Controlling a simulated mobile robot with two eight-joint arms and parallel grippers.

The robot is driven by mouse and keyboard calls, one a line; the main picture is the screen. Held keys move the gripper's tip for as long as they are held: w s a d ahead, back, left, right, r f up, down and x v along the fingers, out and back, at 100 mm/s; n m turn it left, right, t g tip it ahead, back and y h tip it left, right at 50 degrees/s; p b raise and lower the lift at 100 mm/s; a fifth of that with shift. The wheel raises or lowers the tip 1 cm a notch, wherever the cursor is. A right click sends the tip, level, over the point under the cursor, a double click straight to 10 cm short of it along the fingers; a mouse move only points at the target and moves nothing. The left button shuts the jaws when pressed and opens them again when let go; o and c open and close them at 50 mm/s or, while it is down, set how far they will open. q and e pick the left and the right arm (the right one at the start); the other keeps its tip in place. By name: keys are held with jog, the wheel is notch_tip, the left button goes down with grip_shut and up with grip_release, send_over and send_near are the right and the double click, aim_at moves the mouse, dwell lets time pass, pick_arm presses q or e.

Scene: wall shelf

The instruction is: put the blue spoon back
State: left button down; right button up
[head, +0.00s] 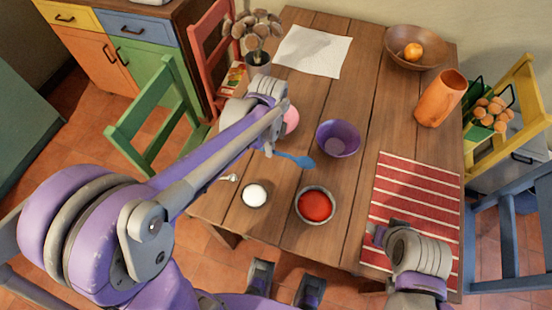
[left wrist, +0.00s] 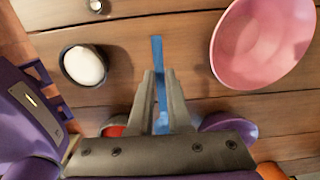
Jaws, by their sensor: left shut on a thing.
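The blue spoon (head: 304,162) shows at the middle of the table, its rounded end pointing right toward the purple bowl (head: 338,140). My left gripper (head: 271,150) is shut on its handle. In the left wrist view the spoon (left wrist: 157,52) runs between the two fingers (left wrist: 160,78), with its handle sticking out past the tips and its rounded end near the palm. I cannot tell how far it is above the table. My right gripper (head: 375,234) is at the red striped mat (head: 418,190); its fingers are mostly hidden by its own wrist.
A dark bowl with white contents (head: 255,196) and a bowl with red contents (head: 315,205) stand near the front. A pink bowl (head: 292,119) is partly behind my left arm. An orange vase (head: 440,98), wooden bowl (head: 400,60) and white paper (head: 312,52) lie farther back.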

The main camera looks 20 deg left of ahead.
aim_at(271, 164)
pick_arm(q)
jog(key=shift+f+b, duration=0.3)
jog(key=shift+f, duration=2.85)
jog(key=shift+f, duration=0.1)
jog(key=c, duration=0.9)
grip_release()
jog(key=shift+o, duration=0.2)
